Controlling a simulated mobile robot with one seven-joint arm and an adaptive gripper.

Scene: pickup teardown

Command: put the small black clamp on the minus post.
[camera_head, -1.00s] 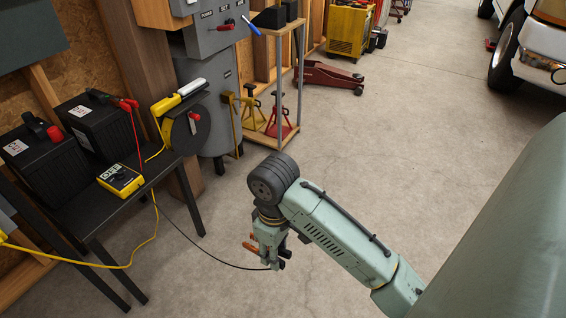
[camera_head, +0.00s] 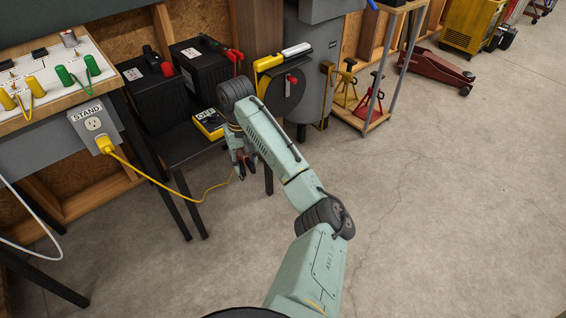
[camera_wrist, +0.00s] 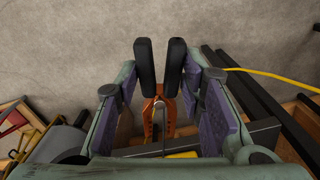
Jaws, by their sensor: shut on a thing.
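My gripper (camera_head: 243,166) hangs in front of the bench's front edge. In the wrist view my gripper (camera_wrist: 167,108) is shut on the small black clamp (camera_wrist: 146,68), which has two black handles and copper-orange jaws. Two black batteries stand on the bench, a left one (camera_head: 155,100) and a right one (camera_head: 203,75). Each has a black terminal piece and a red one on top. A red clamp (camera_head: 236,55) sits at the right battery's right side. Minus markings are too small to read, and the clamp is mostly hidden by my fingers in the head view.
A yellow meter (camera_head: 208,122) reading OFF lies on the dark bench (camera_head: 182,148) near my arm. A yellow cable (camera_head: 165,184) runs from the STAND outlet (camera_head: 92,124) past my gripper. A dark reel (camera_head: 285,90) stands at right.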

